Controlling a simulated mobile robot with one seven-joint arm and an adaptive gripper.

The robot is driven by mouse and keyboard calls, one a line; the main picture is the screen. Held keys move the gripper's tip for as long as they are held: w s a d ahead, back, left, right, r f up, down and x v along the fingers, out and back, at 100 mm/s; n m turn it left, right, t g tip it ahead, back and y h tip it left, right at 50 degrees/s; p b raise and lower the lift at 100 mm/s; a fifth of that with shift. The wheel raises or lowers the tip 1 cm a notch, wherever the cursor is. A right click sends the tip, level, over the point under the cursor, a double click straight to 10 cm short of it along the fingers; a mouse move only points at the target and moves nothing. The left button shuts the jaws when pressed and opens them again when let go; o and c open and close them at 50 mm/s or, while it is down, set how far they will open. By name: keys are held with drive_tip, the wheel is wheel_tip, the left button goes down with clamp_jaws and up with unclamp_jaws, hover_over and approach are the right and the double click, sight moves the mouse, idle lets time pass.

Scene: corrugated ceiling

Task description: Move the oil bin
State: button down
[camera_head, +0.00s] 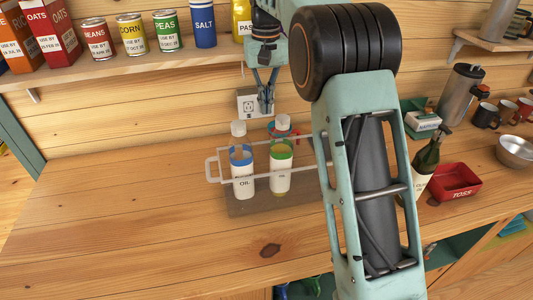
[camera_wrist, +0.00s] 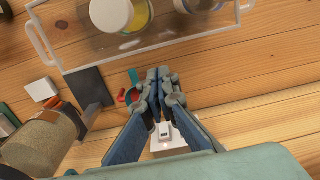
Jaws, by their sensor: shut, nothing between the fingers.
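A clear bin with a pale rim and side handle (camera_head: 208,171) stands on the wooden counter and holds two bottles. One bottle (camera_head: 243,180) has a blue collar and an OIL label; the other (camera_head: 281,175) has a green collar. The bin's handle (camera_wrist: 39,38) also shows at the top left of the wrist view. My gripper (camera_head: 266,108) is shut and empty, above and behind the bin near the wall. In the wrist view my gripper's fingertips (camera_wrist: 158,76) point toward the bin, apart from it. My arm hides the bin's right end in the head view.
A shelf with cans (camera_head: 131,34) runs along the wall above. A wall outlet (camera_head: 249,104) is behind my gripper. A dark bottle (camera_head: 428,158), a red TOSS tray (camera_head: 456,182), a metal flask (camera_head: 460,95) and mugs (camera_head: 487,116) stand at right. The left counter is clear.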

sight(266, 159)
wheel_tip(266, 159, down, 20)
drive_tip(key=shift+s+r+p, duration=0.1)
drive_tip(key=shift+r+p, duration=0.15)
drive_tip(key=shift+p, duration=0.15)
drive_tip(key=shift+s, duration=0.1)
